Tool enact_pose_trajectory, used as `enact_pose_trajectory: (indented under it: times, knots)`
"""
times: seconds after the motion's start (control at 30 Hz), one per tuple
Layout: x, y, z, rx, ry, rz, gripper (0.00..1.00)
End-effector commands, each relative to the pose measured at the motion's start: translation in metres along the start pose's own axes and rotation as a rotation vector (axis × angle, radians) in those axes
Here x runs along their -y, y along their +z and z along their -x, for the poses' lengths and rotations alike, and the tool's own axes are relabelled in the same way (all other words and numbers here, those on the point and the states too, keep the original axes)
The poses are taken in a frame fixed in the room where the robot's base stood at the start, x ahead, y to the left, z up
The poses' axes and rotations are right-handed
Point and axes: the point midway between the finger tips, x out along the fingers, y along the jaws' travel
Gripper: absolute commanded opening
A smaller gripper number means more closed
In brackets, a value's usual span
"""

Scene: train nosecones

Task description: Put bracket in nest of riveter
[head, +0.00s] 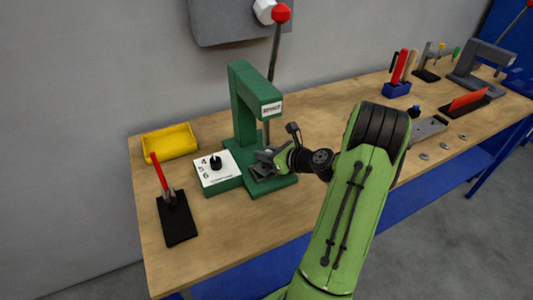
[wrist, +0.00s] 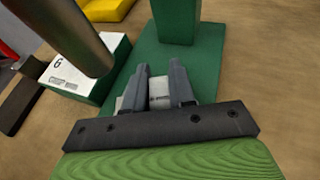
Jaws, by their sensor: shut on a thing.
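The riveter (head: 243,105) is a green press with a red-knobbed lever, standing on the wooden bench; its green base also fills the middle of the wrist view (wrist: 208,60). My gripper (head: 265,155) is low over the front of this base, below the press head. In the wrist view my gripper (wrist: 160,82) has its two grey fingers close around a pale grey piece with small dark print (wrist: 159,90), which I take for the bracket. The fingers and wrist hide most of the nest, so I cannot tell whether the bracket is seated.
A green box with a white numbered top and black knob (head: 216,176) adjoins the riveter's left side. A yellow bin (head: 169,142) and a red-handled tool on a black mat (head: 177,218) are farther left. Tools and washers occupy the right of the bench (head: 320,103).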

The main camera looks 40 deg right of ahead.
Motion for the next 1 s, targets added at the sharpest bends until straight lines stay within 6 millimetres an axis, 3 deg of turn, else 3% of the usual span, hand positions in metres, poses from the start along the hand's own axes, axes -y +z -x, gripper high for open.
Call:
enact_pose_trajectory:
  times: [0.3,0.33,0.5,0.77,0.87,1.0]
  knots:
    - [0.0,-0.01,-0.004,0.0,0.001,-0.002,0.0]
    - [0.0,-0.01,-0.004,0.0,0.001,-0.002,0.27]
    - [0.0,-0.009,-0.004,0.0,0.001,-0.001,0.5]
    - [0.0,-0.007,-0.003,0.0,0.0,0.0,0.5]
    - [0.0,0.004,0.002,0.001,0.0,0.004,0.5]
    - [0.002,0.002,0.04,-0.001,-0.007,-0.005,0.5]
